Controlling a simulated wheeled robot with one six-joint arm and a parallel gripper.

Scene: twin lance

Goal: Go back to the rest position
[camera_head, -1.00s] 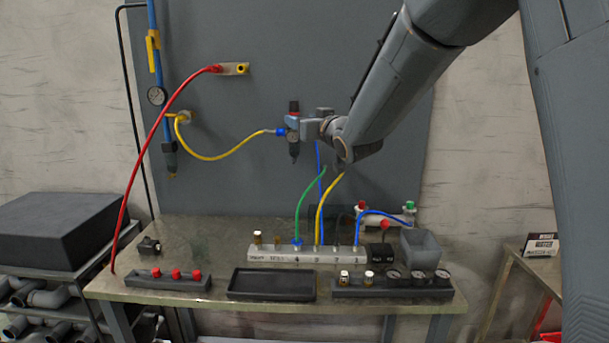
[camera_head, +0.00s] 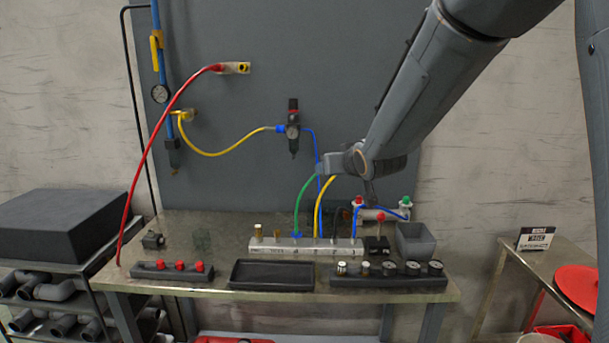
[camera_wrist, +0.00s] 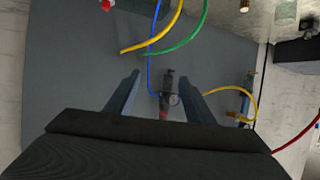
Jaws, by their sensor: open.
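My gripper (camera_wrist: 157,92) is open in the wrist view, with its two fingers spread and nothing held between them. The filter-regulator (camera_wrist: 166,96) with a red knob shows between the fingers, some way beyond them. In the head view the regulator (camera_head: 293,130) hangs on the grey panel, with a yellow hose on its left and a blue hose on its right. In that view my arm comes down from the upper right, and its wrist is right of and below the regulator, apart from it. The fingers are mostly hidden there by the wrist.
The workbench (camera_head: 215,225) below carries a numbered manifold (camera_head: 305,249) with green, yellow and blue hoses. A black tray (camera_head: 272,275), a grey bin (camera_head: 415,240) and gauges stand on it. A red hose (camera_head: 150,145) arcs at left. A side table (camera_head: 550,262) stands at right.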

